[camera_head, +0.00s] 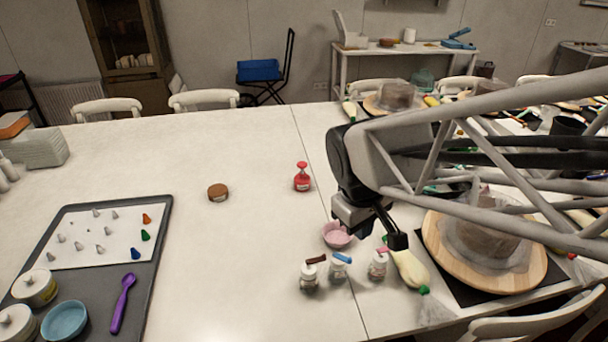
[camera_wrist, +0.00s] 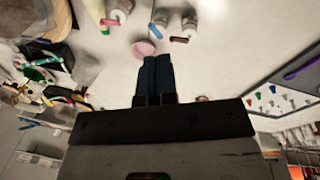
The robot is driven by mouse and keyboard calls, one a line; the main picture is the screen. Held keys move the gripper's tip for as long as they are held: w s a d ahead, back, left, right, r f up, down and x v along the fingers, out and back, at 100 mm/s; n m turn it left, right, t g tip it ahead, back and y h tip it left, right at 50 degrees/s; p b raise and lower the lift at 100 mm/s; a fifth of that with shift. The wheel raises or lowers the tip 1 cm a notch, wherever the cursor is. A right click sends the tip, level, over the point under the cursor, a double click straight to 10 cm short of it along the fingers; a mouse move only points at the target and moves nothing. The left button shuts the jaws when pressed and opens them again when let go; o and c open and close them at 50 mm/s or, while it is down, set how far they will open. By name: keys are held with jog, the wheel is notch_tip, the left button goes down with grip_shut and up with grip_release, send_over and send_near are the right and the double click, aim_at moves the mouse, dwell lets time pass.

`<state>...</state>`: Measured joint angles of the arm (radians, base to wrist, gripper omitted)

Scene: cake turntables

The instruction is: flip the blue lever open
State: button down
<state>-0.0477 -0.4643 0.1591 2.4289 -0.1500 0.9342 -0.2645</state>
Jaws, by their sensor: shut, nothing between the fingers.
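In the wrist view the blue lever (camera_wrist: 155,31) shows just beyond my fingertips. I cannot tell its exact angle.
Bottles with a brown lever (camera_head: 316,259) and a pink lever (camera_head: 382,250) flank the blue one. A pink bowl (camera_head: 338,235) lies behind them. A piping bag (camera_head: 408,268) and a cake turntable (camera_head: 530,272) are at right. The table's centre left is mostly clear.

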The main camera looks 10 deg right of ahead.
jog(key=w+f+n+g+h, duration=0.1)
jog(key=w+f+n, duration=0.4)
jog(key=w+f, duration=0.15)
jog(key=n+g+h, duration=0.1)
jog(key=n+h, duration=0.1)
jog(key=n, duration=0.3)
send_near(344, 261)
jog(key=v, duration=0.3)
jog(key=shift+w+d, duration=0.15)
jog(key=shift+w, duration=0.15)
jog(key=shift+d+f, duration=0.1)
jog(key=shift+s+x, duration=0.2)
jog(key=shift+x, duration=4.6)
